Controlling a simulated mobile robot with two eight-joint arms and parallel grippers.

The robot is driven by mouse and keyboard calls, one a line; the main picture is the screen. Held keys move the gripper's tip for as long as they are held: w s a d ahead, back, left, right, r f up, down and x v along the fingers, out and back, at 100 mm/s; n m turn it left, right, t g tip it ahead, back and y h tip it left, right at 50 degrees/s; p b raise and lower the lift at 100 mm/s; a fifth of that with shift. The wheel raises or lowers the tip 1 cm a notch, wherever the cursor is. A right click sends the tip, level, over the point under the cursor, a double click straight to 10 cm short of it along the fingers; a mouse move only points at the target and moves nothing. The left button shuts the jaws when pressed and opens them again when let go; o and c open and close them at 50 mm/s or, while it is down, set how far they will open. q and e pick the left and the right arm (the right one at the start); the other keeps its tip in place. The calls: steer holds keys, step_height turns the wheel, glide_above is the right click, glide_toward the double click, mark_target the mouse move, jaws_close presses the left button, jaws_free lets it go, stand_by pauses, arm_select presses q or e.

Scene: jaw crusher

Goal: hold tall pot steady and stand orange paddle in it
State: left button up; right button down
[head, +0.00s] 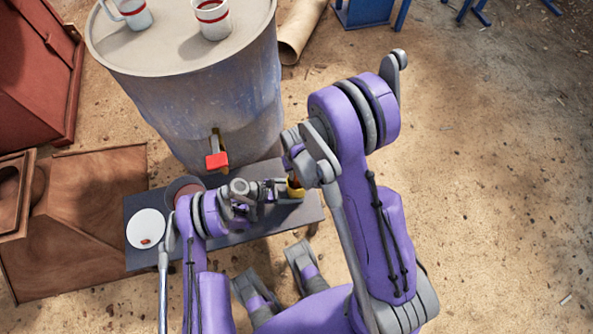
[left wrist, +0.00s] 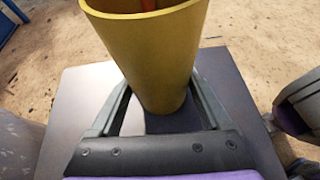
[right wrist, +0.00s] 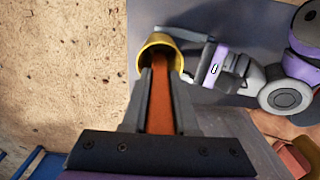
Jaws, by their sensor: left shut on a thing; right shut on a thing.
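The tall pot is yellow and stands upright on a dark grey bench top; in the left wrist view the pot (left wrist: 150,55) sits between the fingers of my left gripper (left wrist: 160,110), which is shut on it. The orange paddle (right wrist: 160,95) is in my right gripper (right wrist: 158,115), shut on it from above. The paddle's far end is inside the mouth of the pot (right wrist: 160,42). A strip of orange (left wrist: 148,4) shows inside the pot in the left wrist view. In the head view the pot (head: 295,191) is partly hidden by my right arm. The paddle's lower tip is hidden.
The grey bench (head: 270,218) also carries a white plate (head: 146,228) and a dark reddish round dish (head: 184,188). A large metal drum (head: 215,110) with two mugs on top stands behind it. Wooden panels (head: 85,220) lie at left.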

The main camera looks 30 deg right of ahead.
steer(key=shift+f, duration=0.4)
steer(key=c, duration=0.6)
jaws_free()
steer(key=shift+r, duration=0.15)
step_height(320, 180, up, 12)
steer(key=shift+f, duration=0.1)
arm_select(q)
steer(key=o, duration=0.8)
steer(key=v, duration=1.2)
